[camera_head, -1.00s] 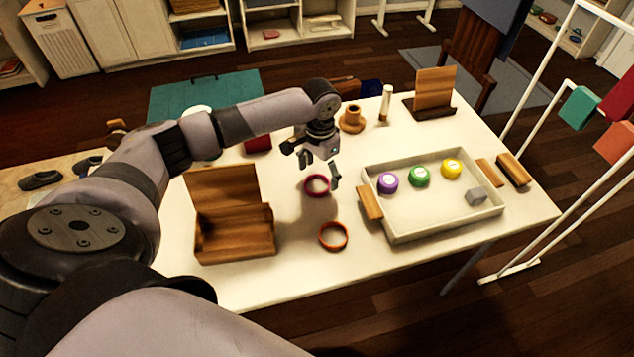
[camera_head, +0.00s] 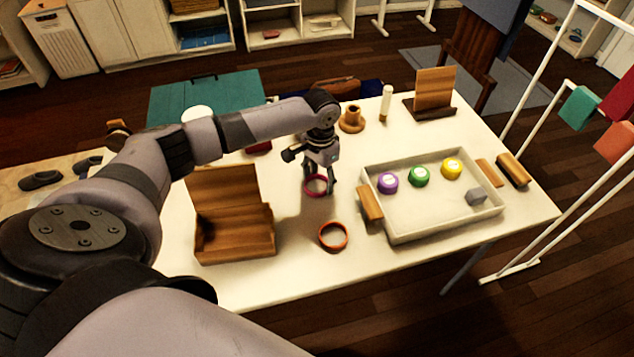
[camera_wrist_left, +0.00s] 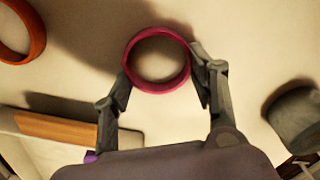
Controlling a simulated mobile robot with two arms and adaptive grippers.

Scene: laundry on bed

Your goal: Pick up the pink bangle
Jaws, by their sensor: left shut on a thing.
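The pink bangle (camera_head: 316,186) is a ring lying on the white table, between the wooden box and the tray. My left gripper (camera_head: 319,190) points down over it, with its fingers at the bangle. In the left wrist view the bangle (camera_wrist_left: 128,68) shows as a whole ring between the two fingertips of my left gripper (camera_wrist_left: 162,82), one finger on each side. The fingers are shut on the bangle across its width. Part of the bangle is hidden behind the fingers in the head view. My right gripper is not in view.
An orange bangle (camera_head: 333,236) lies nearer the front. A wooden box (camera_head: 234,232) stands at left. A white tray (camera_head: 420,222) with purple, green and yellow round items is at right. A wooden stand (camera_head: 352,119) and a white tube (camera_head: 386,102) are behind.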

